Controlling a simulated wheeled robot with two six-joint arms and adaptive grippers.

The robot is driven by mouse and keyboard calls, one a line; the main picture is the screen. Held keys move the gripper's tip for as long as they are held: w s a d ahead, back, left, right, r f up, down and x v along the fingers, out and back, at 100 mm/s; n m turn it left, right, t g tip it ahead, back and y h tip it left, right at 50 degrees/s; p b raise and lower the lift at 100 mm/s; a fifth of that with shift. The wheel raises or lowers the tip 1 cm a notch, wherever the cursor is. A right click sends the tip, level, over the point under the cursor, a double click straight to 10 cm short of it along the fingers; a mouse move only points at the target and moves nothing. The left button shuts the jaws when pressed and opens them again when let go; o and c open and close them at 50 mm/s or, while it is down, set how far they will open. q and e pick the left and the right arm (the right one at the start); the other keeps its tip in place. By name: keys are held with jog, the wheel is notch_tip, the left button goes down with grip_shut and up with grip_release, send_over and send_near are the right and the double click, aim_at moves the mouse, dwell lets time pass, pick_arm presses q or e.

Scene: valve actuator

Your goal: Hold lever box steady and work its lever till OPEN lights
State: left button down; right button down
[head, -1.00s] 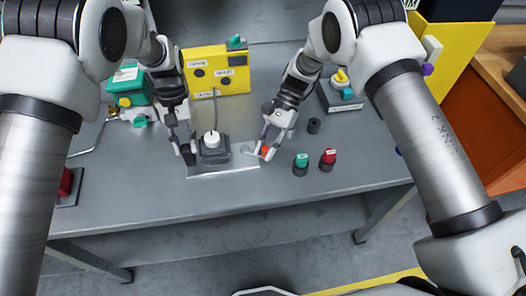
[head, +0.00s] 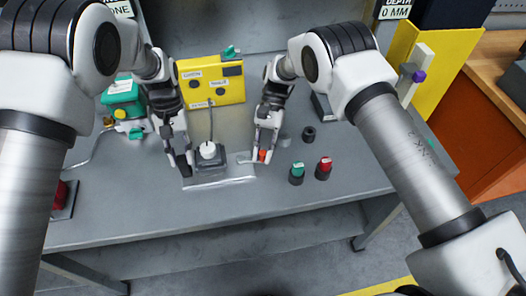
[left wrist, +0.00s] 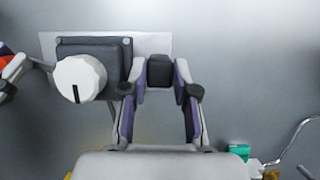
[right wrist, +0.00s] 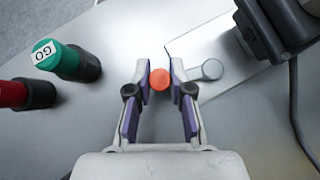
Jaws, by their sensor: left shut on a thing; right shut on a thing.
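The lever box (head: 210,165) is a dark block with a white round dial (head: 208,149) on a pale plate (head: 225,182). The dial, with a black mark, also shows in the left wrist view (left wrist: 80,79). My left gripper (head: 183,172) is at the box's left side, shut on a dark block (left wrist: 160,70) beside the box body. My right gripper (head: 263,155) is to the right of the box, shut on the orange knob (right wrist: 160,79) of the lever. The yellow panel (head: 235,93) behind has two dark round lamps; neither looks lit, and its labels are too small to read surely.
A green button (head: 297,170) marked GO and a red button (head: 324,166) stand right of my right gripper. A dark ring (head: 309,133) lies behind them. A cable runs from the box to the panel. A green device (head: 122,98) stands at left; the front table is clear.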

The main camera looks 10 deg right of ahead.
jog(key=c, duration=1)
grip_release()
jog(key=v, duration=1.2)
